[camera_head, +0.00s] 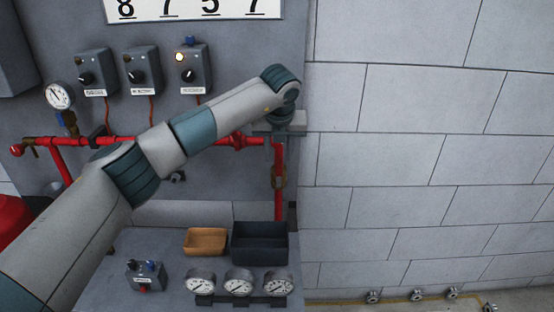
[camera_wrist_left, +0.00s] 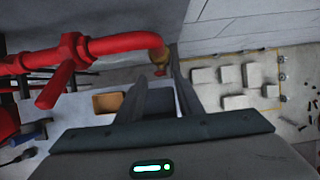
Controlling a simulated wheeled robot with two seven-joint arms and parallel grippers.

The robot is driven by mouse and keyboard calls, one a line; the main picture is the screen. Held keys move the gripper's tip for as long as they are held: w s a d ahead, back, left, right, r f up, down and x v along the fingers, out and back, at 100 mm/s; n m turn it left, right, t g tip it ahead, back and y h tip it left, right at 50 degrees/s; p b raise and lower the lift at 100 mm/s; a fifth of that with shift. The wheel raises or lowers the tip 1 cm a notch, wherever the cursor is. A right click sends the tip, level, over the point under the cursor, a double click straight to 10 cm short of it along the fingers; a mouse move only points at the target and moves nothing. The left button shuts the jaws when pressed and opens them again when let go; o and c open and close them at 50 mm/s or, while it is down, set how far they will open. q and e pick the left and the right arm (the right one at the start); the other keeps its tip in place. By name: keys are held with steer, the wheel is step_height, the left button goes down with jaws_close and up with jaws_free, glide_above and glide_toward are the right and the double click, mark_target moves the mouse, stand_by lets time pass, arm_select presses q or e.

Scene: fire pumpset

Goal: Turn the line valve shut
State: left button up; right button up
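The red pipe (camera_head: 278,155) runs down the panel's right edge. A brass fitting (camera_head: 278,180) on it looks like the line valve; its handle is not clear. In the left wrist view, the brass fitting (camera_wrist_left: 163,57) sits below the pipe's elbow, beyond my fingertips, with a small red part under it. My left gripper (camera_wrist_left: 159,64) is open, its two dark fingers apart with nothing seen between them. In the head view my left wrist is above the fitting and the fingers cannot be made out. I cannot tell whether they touch the valve. My right gripper is not in view.
The horizontal red pipe (camera_head: 210,141) crosses behind my left arm. A gauge (camera_head: 60,96) and switch boxes (camera_head: 143,70) are on the panel. An orange tray (camera_head: 205,241), a dark bin (camera_head: 260,245) and gauges (camera_head: 239,283) are below. The block wall (camera_head: 420,150) at right is bare.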

mark_target(279, 161)
arm_select(q)
steer(key=shift+p+x, duration=0.7)
steer(key=shift+x, duration=1.95)
jaws_close()
